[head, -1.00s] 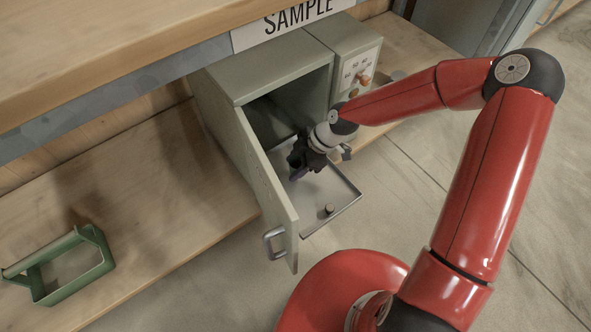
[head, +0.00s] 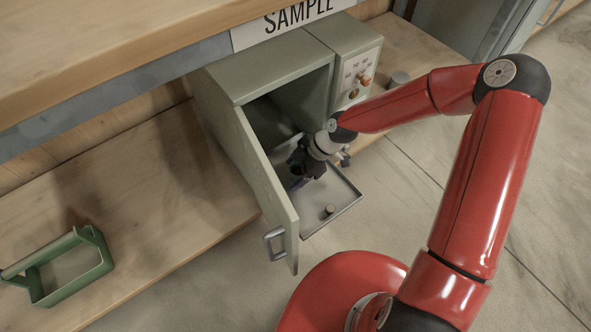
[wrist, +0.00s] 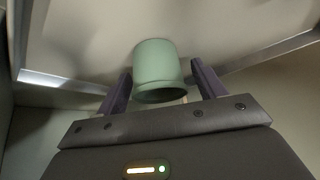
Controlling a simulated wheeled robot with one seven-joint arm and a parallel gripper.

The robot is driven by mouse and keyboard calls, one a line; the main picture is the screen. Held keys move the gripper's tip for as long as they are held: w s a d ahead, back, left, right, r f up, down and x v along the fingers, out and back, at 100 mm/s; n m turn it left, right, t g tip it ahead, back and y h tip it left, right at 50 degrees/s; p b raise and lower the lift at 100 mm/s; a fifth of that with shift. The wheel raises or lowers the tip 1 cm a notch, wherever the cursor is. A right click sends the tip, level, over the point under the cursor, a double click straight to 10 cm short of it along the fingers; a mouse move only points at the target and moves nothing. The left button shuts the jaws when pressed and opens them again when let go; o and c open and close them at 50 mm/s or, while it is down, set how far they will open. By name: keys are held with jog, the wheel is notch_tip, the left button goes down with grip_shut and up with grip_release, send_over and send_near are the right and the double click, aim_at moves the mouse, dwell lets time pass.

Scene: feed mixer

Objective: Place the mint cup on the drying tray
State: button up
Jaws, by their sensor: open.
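The mint cup (wrist: 158,70) shows in the wrist view as a pale green cup between my two dark fingers, over the tray's light surface. There are visible gaps between the cup and both fingers. The contact under its base is hard to see. In the head view my gripper hides the cup. My gripper (head: 297,184) is open, low over the drying tray (head: 347,204), a flat grey metal tray with a raised rim sticking out of the open cabinet. The open fingers also show in the wrist view (wrist: 161,84).
The green-grey cabinet (head: 275,70) stands on the wooden shelf, its door (head: 262,180) swung open left of my gripper. A short grey peg (head: 330,210) is at the tray's front. A green carrier (head: 62,265) sits far left. A grey cylinder (head: 398,79) stands right of the cabinet.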

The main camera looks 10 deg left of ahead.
jog(key=p+v, duration=0.1)
jog(key=v, duration=1.1)
jog(key=shift+p, duration=0.3)
jog(key=shift+r, duration=0.1)
jog(key=s+d+r+m+t+h, duration=0.2)
jog(key=d+r+m+h, duration=0.1)
jog(key=d+r+m, duration=0.3)
jog(key=s+d+r+m+t+h, duration=0.1)
jog(key=s+d+r+m+h, duration=0.3)
jog(key=d, duration=0.4)
jog(key=s+d+r+m+t, duration=0.2)
jog(key=s+d+r+m, duration=0.1)
jog(key=s+r+m, duration=0.2)
jog(key=s+d+r+m+t, duration=0.2)
jog(key=s+d+r+m, duration=0.1)
jog(key=s+r+m, duration=0.2)
jog(key=shift+s+d+r+m+t+y, duration=0.4)
jog(key=shift+r+m, duration=0.6)
jog(key=shift+r, duration=1.1)
jog(key=shift+c, duration=0.2)
